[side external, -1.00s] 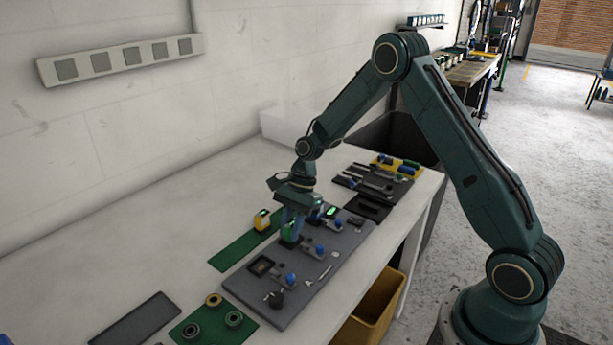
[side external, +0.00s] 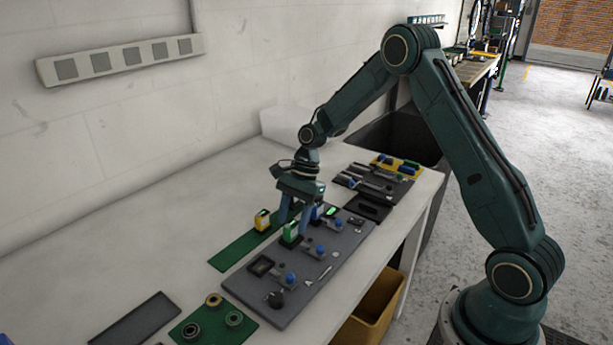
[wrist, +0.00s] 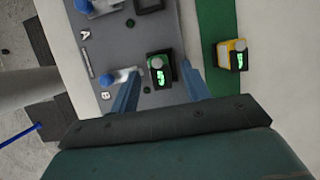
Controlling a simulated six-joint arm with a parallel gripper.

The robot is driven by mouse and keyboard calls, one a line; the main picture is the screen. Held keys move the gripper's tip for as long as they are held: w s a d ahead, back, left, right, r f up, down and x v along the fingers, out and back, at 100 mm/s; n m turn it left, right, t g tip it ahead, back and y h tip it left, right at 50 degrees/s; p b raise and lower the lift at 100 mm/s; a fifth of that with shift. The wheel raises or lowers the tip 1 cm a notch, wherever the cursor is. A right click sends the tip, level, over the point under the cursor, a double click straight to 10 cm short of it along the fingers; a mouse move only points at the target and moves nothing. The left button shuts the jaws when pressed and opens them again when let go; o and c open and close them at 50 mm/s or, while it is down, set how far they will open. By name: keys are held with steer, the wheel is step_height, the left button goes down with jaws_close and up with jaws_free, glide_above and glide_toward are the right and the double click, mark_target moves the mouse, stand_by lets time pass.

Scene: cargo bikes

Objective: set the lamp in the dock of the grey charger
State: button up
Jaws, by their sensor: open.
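A green lamp (side external: 290,234) with a lit green face stands upright on the grey charger board (side external: 240,290), in a dark dock. It also shows in the wrist view (wrist: 160,70), between my fingers. My gripper (side external: 293,222) is open above the lamp, with one finger to each side. In the wrist view both fingers (wrist: 160,82) are apart from it. A square black dock (side external: 262,265) nearer the camera on the same board is empty. A yellow lamp (side external: 262,220) stands on a green strip (side external: 236,252) beside the board; it also shows in the wrist view (wrist: 232,55).
Blue-knobbed clamps (side external: 291,278) line the board, close to the docks. Behind it lie a black tray (side external: 370,207) and a tool tray (side external: 385,185). A green mat with rings (side external: 215,325) is in front. A yellow bin (side external: 375,305) stands below the bench edge.

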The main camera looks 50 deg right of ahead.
steer(key=v, duration=1)
steer(key=shift+d+r, duration=0.25)
steer(key=shift+r, duration=0.1)
steer(key=s+a+r+n+t+h, duration=0.1)
steer(key=s+a+r+n, duration=0.3)
steer(key=s+r, duration=0.2)
steer(key=s+a+r+n+t+h, duration=0.1)
steer(key=s+a+r+n+t, duration=0.15)
steer(key=s+r+n, duration=0.35)
steer(key=s+a+r+n+t+h, duration=0.1)
steer(key=s+n, duration=0.7)
steer(key=s, duration=0.8)
steer(key=shift+s+a+t+h, duration=0.15)
steer(key=shift+s+t+h, duration=0.2)
steer(key=shift+t+h, duration=0.3)
